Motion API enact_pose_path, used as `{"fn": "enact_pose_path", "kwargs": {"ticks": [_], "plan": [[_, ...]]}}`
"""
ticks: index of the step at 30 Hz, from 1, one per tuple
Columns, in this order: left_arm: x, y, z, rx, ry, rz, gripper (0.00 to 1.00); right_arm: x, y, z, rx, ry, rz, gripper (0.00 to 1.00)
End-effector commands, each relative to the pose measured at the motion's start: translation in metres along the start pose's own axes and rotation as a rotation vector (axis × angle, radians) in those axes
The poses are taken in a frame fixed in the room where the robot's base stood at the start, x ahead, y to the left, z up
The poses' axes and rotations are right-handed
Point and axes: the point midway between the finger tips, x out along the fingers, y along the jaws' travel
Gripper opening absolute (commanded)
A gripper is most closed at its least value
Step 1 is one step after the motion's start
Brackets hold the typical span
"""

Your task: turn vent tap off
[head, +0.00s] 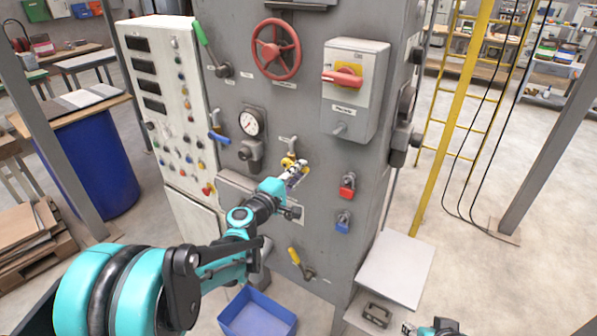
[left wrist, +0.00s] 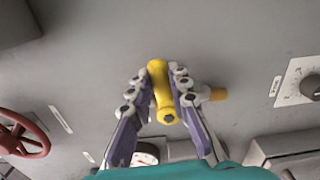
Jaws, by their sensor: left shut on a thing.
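A small tap with a yellow handle (head: 288,161) sits on the grey front panel of the machine, right of the round gauge. I cannot read its label. In the left wrist view the yellow handle (left wrist: 158,82) lies between the two finger pads, and a yellow-brown stub (left wrist: 218,94) shows to its right. My left gripper (head: 297,174) is shut on this handle and partly hides the tap. My right gripper (head: 408,328) is only partly in view at the bottom edge, well away from the tap; its fingers cannot be made out.
A red handwheel (head: 276,49), a pressure gauge (head: 251,123), a blue-handled tap (head: 219,137) and a switch box (head: 355,100) surround the tap. Another yellow lever (head: 294,256) is below. A blue bin (head: 258,315) stands on the floor.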

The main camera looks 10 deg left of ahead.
Motion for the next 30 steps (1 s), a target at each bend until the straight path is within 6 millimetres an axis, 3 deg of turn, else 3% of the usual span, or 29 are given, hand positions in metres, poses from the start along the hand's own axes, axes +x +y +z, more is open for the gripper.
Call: {"fn": "enact_pose_path", "kwargs": {"ticks": [22,23,24,30], "plan": [[-0.0004,-0.0055,0.0007,0.085,-0.002,-0.001,0.00,0.0037,0.0000,0.0027,0.000,0.000,0.000,0.40],[-0.0004,-0.0055,0.0008,0.085,-0.002,-0.001,0.26,0.0037,0.0000,0.0027,0.000,0.000,0.000,0.40],[-0.0004,-0.0055,0.0007,0.084,-0.002,-0.001,0.36,0.0038,0.0000,0.0027,0.000,0.000,0.000,0.40],[-0.0002,-0.0051,0.0003,0.083,-0.001,-0.001,0.40,0.0037,0.0000,0.0026,0.000,0.000,0.000,0.40]]}}
